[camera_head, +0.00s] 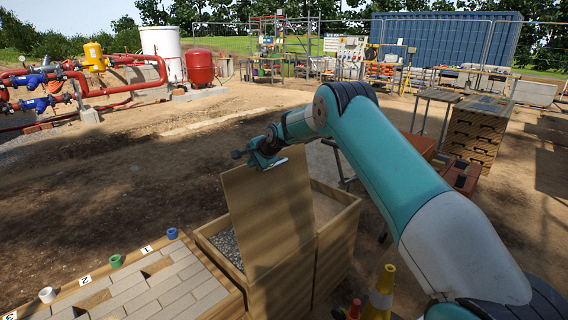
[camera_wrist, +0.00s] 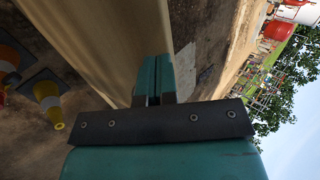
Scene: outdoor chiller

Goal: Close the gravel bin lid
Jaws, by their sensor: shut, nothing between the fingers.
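The gravel bin (camera_head: 207,236) is a wooden box in the lower middle of the head view, with grey gravel (camera_head: 229,246) showing inside on the left. Its wooden lid (camera_head: 268,215) stands raised and nearly upright, hiding part of the opening. My gripper (camera_head: 280,163) is at the lid's top edge, with its fingers shut. In the wrist view, my gripper's two teal fingers (camera_wrist: 153,78) are together beside the lid panel (camera_wrist: 105,40), which fills the upper left. I cannot tell whether the fingers touch the lid.
A second bin compartment (camera_head: 335,235) adjoins on the right. A paver table (camera_head: 150,285) with coloured cups stands at the left front. A traffic cone (camera_head: 381,292) stands at the lower right. Bare dirt (camera_head: 120,190) is open to the left and behind.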

